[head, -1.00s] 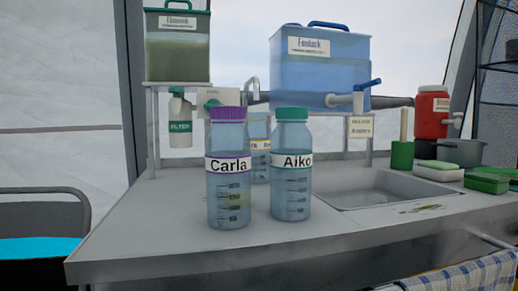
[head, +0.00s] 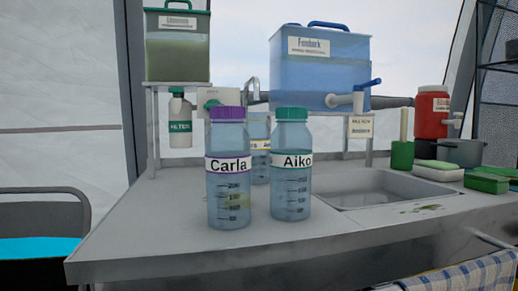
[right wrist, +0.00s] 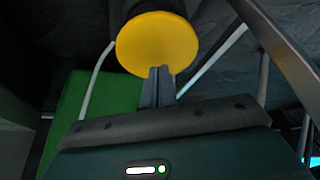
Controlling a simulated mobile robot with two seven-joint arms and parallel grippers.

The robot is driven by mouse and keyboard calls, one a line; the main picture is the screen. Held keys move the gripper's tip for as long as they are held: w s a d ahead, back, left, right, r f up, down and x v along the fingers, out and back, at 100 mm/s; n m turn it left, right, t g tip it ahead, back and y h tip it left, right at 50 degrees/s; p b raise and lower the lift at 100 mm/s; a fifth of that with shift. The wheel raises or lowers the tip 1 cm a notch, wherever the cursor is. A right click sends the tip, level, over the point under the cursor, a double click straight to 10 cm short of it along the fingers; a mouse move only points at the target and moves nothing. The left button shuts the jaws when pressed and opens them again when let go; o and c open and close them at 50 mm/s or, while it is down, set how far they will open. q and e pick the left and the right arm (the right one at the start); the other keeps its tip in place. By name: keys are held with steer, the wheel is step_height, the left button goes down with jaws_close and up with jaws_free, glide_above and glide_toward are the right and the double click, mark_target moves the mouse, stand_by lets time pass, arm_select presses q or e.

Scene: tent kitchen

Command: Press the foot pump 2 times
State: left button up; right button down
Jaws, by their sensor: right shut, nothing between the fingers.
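A round yellow pad (right wrist: 157,43), which looks like the pedal of the foot pump, shows in the right wrist view, with a dark part behind it. My right gripper (right wrist: 158,72) is shut and empty. Its fingertips overlap the pad's lower edge in the picture; I cannot tell whether they touch it. The rest of the pump is hidden or too dark to make out. The head view shows neither the pump nor either gripper.
A blue tank (head: 320,70) stands on a rack behind. Pale tubes or bars (right wrist: 212,62) and a green surface (right wrist: 78,105) surround the pad.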

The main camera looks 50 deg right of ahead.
steer(key=shift+f, duration=2.6)
steer(key=shift+r, duration=0.1)
steer(key=shift+r+p, duration=2.7)
steer(key=shift+f, duration=0.15)
